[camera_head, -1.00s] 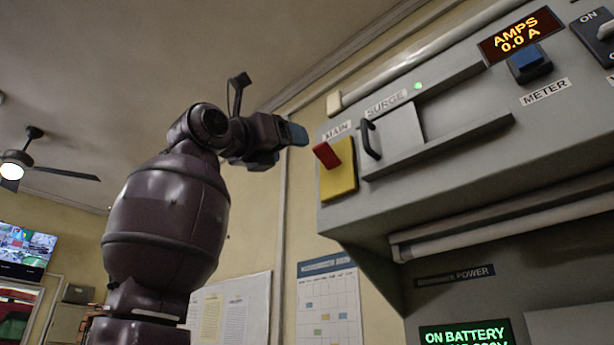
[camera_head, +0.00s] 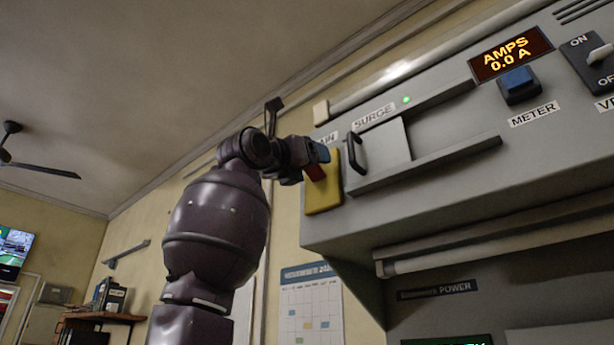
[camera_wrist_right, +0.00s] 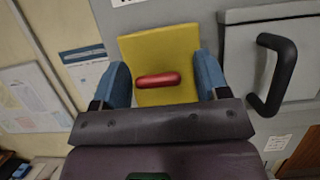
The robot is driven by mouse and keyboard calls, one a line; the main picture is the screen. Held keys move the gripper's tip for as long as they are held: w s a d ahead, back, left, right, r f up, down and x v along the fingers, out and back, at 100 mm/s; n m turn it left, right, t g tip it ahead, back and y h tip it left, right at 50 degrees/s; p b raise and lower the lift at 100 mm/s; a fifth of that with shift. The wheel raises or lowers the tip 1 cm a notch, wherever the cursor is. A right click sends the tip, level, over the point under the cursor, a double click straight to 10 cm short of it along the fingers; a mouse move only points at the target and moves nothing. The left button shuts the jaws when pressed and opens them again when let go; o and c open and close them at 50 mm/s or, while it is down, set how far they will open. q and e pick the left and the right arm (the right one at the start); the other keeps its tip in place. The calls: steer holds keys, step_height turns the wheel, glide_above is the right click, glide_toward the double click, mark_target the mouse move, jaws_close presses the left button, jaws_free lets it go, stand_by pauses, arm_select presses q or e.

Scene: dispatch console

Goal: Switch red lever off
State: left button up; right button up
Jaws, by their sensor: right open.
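The red lever (camera_head: 315,172) sticks out from a yellow plate (camera_head: 324,195) at the left end of the grey console, under the partly hidden MAIN label. My right gripper (camera_head: 318,156) is at the lever and covers part of it in the head view. In the right wrist view the red lever (camera_wrist_right: 157,79) lies crosswise between the two blue fingertips of the right gripper (camera_wrist_right: 163,80), in front of the yellow plate (camera_wrist_right: 150,50). The fingers are open, with a gap on each side of the lever. My left gripper is in neither view.
A black handle (camera_head: 356,152) on the SURGE sliding cover (camera_head: 385,150) stands just right of the yellow plate. A blue METER button (camera_head: 519,82) and an ON switch (camera_head: 597,55) are farther right. Open room lies left of the console.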

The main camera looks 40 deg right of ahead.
steer(key=c, duration=0.9)
